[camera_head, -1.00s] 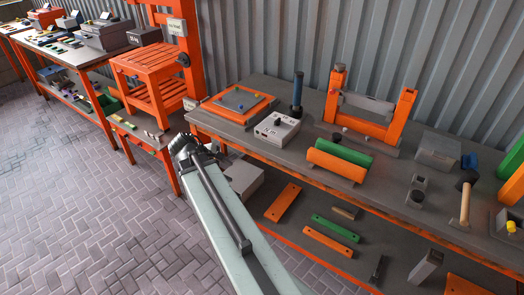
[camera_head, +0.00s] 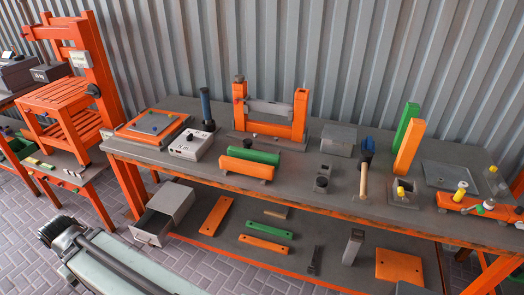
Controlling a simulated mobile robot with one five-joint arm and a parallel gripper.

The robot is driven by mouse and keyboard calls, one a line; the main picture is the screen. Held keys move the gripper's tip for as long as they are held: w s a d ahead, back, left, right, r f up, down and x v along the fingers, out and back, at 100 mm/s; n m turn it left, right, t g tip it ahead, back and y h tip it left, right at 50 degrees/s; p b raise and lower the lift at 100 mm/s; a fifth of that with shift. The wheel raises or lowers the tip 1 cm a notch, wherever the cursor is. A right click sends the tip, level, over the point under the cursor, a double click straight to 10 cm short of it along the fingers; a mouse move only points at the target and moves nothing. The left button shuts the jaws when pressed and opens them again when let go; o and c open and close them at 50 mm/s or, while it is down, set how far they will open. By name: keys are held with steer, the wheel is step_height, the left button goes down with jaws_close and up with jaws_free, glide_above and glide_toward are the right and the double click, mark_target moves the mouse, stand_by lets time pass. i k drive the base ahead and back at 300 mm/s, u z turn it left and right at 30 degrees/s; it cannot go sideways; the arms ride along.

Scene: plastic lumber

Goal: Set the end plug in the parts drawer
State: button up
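The parts drawer (camera_head: 152,228) is a grey pull-out in a grey cabinet (camera_head: 171,200) at the left end of the bench's lower shelf. It stands partly open toward the front left, and its inside looks dark. I cannot surely tell which small piece is the end plug. A small yellow plug-like piece (camera_head: 401,190) shows at a grey block (camera_head: 403,203) on the bench top at right. Other yellow pieces sit on an orange bar (camera_head: 470,205) further right. My pale arm crosses the lower left corner, in front of the drawer; no gripper fingers show.
The dark bench top (camera_head: 290,187) is crowded. It holds a white control box (camera_head: 190,144), an orange press frame (camera_head: 298,116), green and orange bars and a wooden-handled mallet (camera_head: 363,180). Loose boards lie on the lower shelf.

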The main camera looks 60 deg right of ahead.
mark_target(154, 224)
steer(key=k, duration=0.9)
steer(key=z, duration=0.4)
steer(key=i, duration=0.75)
steer(key=z, duration=0.55)
steer(key=i, duration=0.95)
steer(key=u, duration=0.6)
